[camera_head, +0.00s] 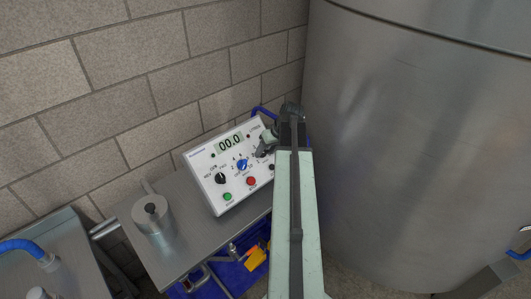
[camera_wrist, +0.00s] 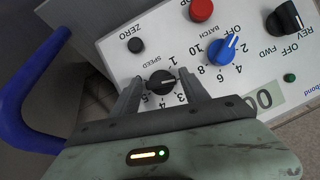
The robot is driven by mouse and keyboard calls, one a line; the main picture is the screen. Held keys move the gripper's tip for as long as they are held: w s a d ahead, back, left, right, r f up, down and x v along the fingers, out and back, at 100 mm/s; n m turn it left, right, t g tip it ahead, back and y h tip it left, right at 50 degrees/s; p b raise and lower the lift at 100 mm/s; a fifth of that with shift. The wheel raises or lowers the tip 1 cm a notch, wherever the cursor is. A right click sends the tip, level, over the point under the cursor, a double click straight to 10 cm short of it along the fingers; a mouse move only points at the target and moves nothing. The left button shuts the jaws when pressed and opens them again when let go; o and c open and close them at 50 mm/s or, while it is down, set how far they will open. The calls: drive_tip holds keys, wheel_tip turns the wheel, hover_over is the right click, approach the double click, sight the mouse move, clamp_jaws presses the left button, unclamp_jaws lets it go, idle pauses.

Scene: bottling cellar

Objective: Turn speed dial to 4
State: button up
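The control box (camera_head: 232,168) has a white sloped face and a display reading 00.0. In the wrist view its face appears upside down. The speed dial (camera_wrist: 161,82) is a small black knob with a white pointer line, which points roughly right there. Printed numbers ring it, some covered by my fingers. My gripper (camera_wrist: 160,78) has one finger on each side of the dial, with what looks like a narrow gap at each side. In the head view my gripper (camera_head: 266,146) is at the box's right part and hides the speed dial.
A blue batch knob (camera_head: 242,165), black FWD/REV switch (camera_head: 220,178), red button (camera_head: 251,181) and green button (camera_head: 227,196) sit close by. A metal cylinder (camera_head: 152,216) stands on the bench (camera_head: 190,237). A large steel tank (camera_head: 420,150) is at the right.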

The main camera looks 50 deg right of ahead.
drive_tip(key=c, duration=0.9)
drive_tip(key=shift+c, duration=0.2)
drive_tip(key=m, duration=0.1)
drive_tip(key=m+y+b, duration=0.1)
drive_tip(key=m, duration=0.1)
drive_tip(key=m+t+y+b, duration=0.1)
drive_tip(key=shift+d+f, duration=0.15)
drive_tip(key=shift+f, duration=0.1)
drive_tip(key=m+t+y+b, duration=0.1)
drive_tip(key=m+b, duration=0.1)
drive_tip(key=m, duration=0.2)
drive_tip(key=shift+s+f, duration=0.1)
drive_tip(key=shift+s, duration=0.05)
drive_tip(key=m+t+b, duration=0.1)
drive_tip(key=m+b, duration=0.1)
drive_tip(key=m+t+y+b, duration=0.1)
drive_tip(key=m+b, duration=0.1)
drive_tip(key=m, duration=0.1)
drive_tip(key=shift+s+f, duration=0.1)
drive_tip(key=shift+m+t+b, duration=1.2)
drive_tip(key=shift+m+b, duration=0.1)
drive_tip(key=shift+m, duration=1.2)
drive_tip(key=o, duration=1.4)
drive_tip(key=shift+r, duration=0.2)
